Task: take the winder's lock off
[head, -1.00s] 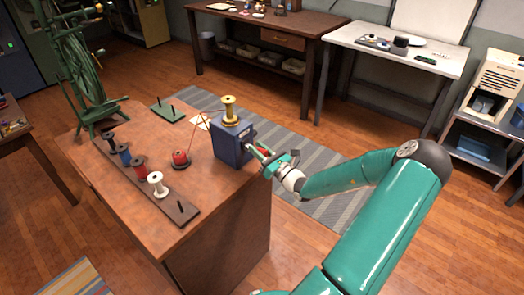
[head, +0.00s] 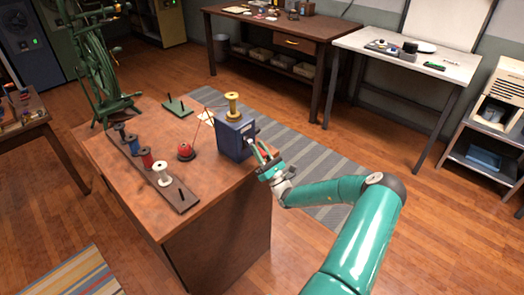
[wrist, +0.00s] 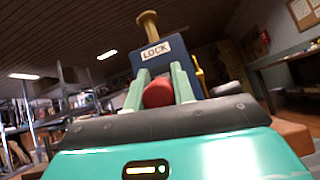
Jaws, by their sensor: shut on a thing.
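The winder is a blue box (head: 235,137) near the table's right edge, with a yellow spool (head: 232,105) upright on top. In the wrist view its face carries a white plate reading LOCK (wrist: 156,50). Below the plate is a rounded red knob (wrist: 157,92). My gripper (wrist: 159,84) has its two pale green fingers on either side of the knob, shut on it. A yellow part (wrist: 198,72) shows right of the box.
The floor right of the table is open.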

